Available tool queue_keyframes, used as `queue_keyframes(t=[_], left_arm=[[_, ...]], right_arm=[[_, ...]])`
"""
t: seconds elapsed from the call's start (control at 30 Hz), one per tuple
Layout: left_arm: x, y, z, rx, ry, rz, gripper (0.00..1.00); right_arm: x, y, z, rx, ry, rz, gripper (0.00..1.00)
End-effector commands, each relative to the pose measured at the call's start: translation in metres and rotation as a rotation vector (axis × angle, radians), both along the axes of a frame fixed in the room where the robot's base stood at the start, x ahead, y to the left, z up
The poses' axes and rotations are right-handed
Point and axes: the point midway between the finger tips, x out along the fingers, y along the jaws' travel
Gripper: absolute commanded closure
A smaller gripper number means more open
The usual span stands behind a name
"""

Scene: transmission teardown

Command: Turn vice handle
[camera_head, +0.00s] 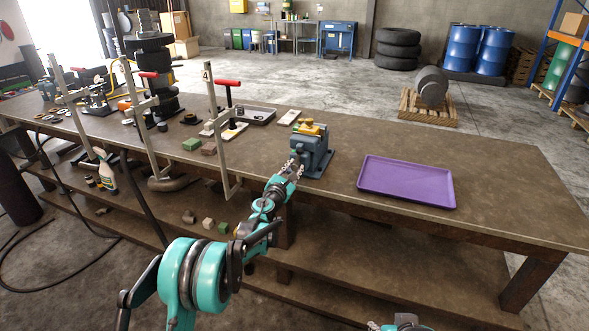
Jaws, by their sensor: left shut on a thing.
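A blue-grey bench vice (313,152) stands near the front edge of the workbench, with a yellow piece (310,128) at its top. My left gripper (294,167) is at the front left side of the vice, where the handle would be. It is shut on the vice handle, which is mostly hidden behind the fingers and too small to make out. Only a small part of my right arm shows at the bottom edge; its gripper is not in view.
A purple tray (407,182) lies on the workbench (500,190) right of the vice. Several clamps with red handles (228,83) stand along the front edge to the left. Small green and brown blocks (192,144) lie left of the vice. The bench's right end is clear.

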Motion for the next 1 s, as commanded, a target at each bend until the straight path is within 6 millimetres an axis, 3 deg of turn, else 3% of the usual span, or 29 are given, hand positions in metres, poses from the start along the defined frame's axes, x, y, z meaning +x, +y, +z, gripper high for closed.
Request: queue_keyframes(t=[0.4,0.93,0.97,1.0], left_arm=[[0.0,-0.0001,-0.0003,0.171,-0.056,0.0,1.0],[0.0001,-0.0001,-0.0003,0.191,-0.062,0.0,1.0],[0.0001,-0.0001,-0.0003,0.191,-0.062,0.0,0.72],[0.0001,-0.0001,-0.0003,0.191,-0.062,0.0,0.61]], right_arm=[[0.0,0.0,0.0012,0.0,0.0,0.0,0.6],[-0.0001,0.0,0.0013,0.0,0.0,0.0,0.6],[-0.0001,0.0,0.0013,0.0,0.0,0.0,0.6],[-0.0001,0.0,0.0013,0.0,0.0,0.0,0.6]])
